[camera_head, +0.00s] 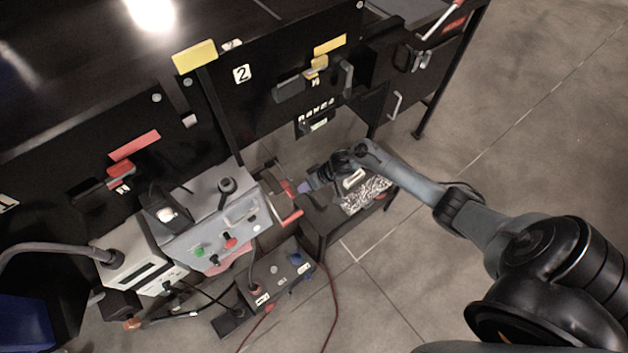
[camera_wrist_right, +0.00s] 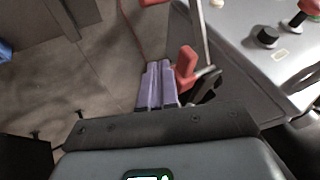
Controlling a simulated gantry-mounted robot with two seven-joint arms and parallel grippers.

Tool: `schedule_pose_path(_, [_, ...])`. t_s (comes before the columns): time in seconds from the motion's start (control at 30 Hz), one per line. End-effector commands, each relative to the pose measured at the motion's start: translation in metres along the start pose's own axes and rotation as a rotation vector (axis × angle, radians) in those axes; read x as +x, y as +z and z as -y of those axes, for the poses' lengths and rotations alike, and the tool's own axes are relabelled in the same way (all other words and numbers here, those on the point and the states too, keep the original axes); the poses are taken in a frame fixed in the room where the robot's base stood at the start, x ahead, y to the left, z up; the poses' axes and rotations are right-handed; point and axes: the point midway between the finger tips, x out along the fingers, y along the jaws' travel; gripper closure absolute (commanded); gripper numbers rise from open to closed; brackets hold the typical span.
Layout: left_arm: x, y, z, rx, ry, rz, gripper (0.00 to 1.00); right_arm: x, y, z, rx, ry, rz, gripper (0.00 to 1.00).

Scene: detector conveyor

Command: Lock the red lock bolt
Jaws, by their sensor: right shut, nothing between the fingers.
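A red handle (camera_head: 290,217) sticks out beside the grey control box, near the right gripper. In the right wrist view a red upright tab (camera_wrist_right: 187,66) stands just right of my fingers. A second red piece (camera_head: 120,170) sits on the black panel at the left, under a red label. I cannot tell which of these is the lock bolt. My right gripper (camera_head: 304,187) is shut and empty, its lilac fingers (camera_wrist_right: 157,86) together and close beside the red tab; I cannot tell whether they touch. My left gripper is not in view.
The grey control box (camera_head: 206,228) with knobs stands left of my right gripper. A smaller dark box (camera_head: 278,272) with cables lies below it. A black panel with yellow parts (camera_head: 318,66) rises behind. Open floor (camera_head: 530,110) lies to the right.

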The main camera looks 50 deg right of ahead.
Motion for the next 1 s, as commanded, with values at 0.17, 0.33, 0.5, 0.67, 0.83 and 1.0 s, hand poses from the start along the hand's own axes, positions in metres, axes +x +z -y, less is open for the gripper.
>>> schedule_pose_path(0.17, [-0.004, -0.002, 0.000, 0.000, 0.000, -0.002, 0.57, 0.006, 0.000, 0.013, 0.001, -0.002, 0.000, 1.00])
schedule_pose_path(0.33, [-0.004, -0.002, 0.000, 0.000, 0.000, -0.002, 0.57, 0.008, 0.000, 0.015, 0.001, 0.000, 0.000, 1.00])
schedule_pose_path(0.5, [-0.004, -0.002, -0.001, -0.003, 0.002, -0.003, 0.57, 0.008, 0.000, 0.016, 0.001, 0.000, 0.000, 1.00])
schedule_pose_path(0.67, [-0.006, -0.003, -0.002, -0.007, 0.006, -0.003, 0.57, 0.008, 0.000, 0.018, 0.001, -0.001, 0.000, 1.00])
schedule_pose_path(0.83, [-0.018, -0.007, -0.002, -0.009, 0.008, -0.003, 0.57, 0.016, -0.002, 0.040, 0.002, -0.005, 0.000, 1.00])
schedule_pose_path(1.0, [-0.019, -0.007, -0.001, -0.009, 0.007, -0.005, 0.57, 0.023, 0.000, 0.044, 0.000, -0.002, 0.000, 1.00])
